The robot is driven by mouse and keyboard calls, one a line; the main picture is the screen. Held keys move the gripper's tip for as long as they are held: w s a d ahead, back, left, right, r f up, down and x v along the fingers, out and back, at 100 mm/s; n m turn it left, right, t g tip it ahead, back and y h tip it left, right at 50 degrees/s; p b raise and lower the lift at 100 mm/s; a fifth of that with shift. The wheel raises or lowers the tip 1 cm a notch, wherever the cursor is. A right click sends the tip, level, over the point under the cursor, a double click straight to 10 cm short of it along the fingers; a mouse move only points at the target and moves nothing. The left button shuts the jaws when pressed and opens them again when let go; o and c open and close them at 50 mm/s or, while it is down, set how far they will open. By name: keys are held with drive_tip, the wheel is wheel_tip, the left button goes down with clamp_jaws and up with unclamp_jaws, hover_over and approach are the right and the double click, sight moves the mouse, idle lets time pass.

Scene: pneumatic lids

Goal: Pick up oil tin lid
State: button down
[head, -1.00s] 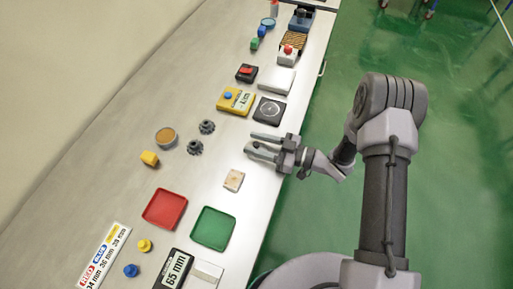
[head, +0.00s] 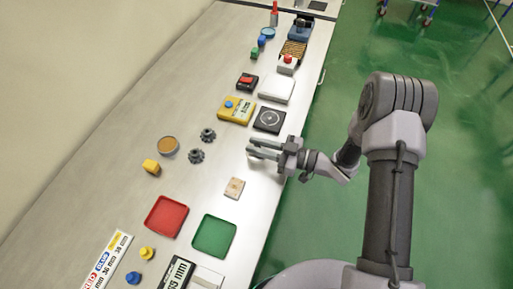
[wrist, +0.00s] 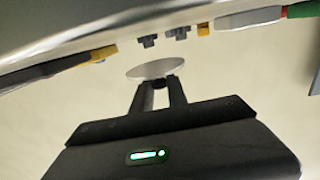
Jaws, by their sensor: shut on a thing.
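A thin pale grey round disc, the oil tin lid (wrist: 155,69), sits between the fingertips of my gripper (wrist: 158,84) in the wrist view. The fingers are shut on it. In the head view my gripper (head: 263,149) is above the table's right side, between the black square plate and a small beige block; the lid is hard to make out there. A round open tin with amber contents (head: 168,147) stands to the left of the gripper, apart from it.
Two dark gears (head: 196,156) and a yellow block (head: 151,167) are near the tin. A red tray (head: 166,216) and a green tray (head: 214,236) lie nearer. A yellow box (head: 236,110) and black plate (head: 269,120) lie beyond the gripper. The table's left side is clear.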

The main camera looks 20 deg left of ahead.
drive_tip(key=s+d+r+p, duration=0.1)
drive_tip(key=s+d, duration=0.3)
drive_tip(key=d, duration=0.2)
drive_tip(key=s+d+p, duration=0.1)
drive_tip(key=s+d, duration=0.3)
drive_tip(key=d, duration=0.3)
drive_tip(key=w+d+m+t+h+b, duration=0.3)
drive_tip(key=w+d+m+t+b, duration=0.3)
drive_tip(key=w+d+t, duration=0.3)
drive_tip(key=w+d+b, duration=0.1)
drive_tip(key=w+d, duration=0.1)
drive_tip(key=d, duration=0.2)
drive_tip(key=shift+d+b, duration=0.25)
drive_tip(key=shift+b, duration=0.1)
